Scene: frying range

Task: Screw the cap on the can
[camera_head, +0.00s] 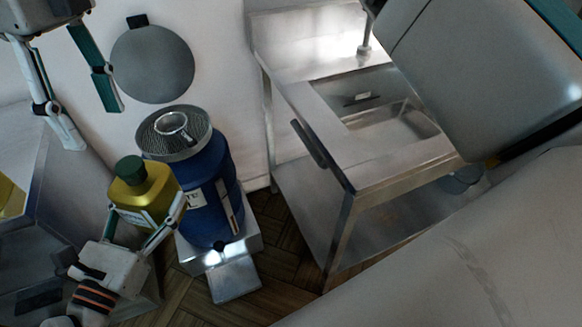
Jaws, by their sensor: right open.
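The can (152,194) is yellow with a pale label and stands upright in front of a blue drum. The dark green cap (130,169) sits at the top of the can; how tightly it sits cannot be told.
The blue drum (208,205) with a round strainer top (160,148) stands close behind the can on a metal base. A round grey lid (152,65) is on the white wall. A steel sink table (395,165) stands right; wooden floor (285,245) lies between.

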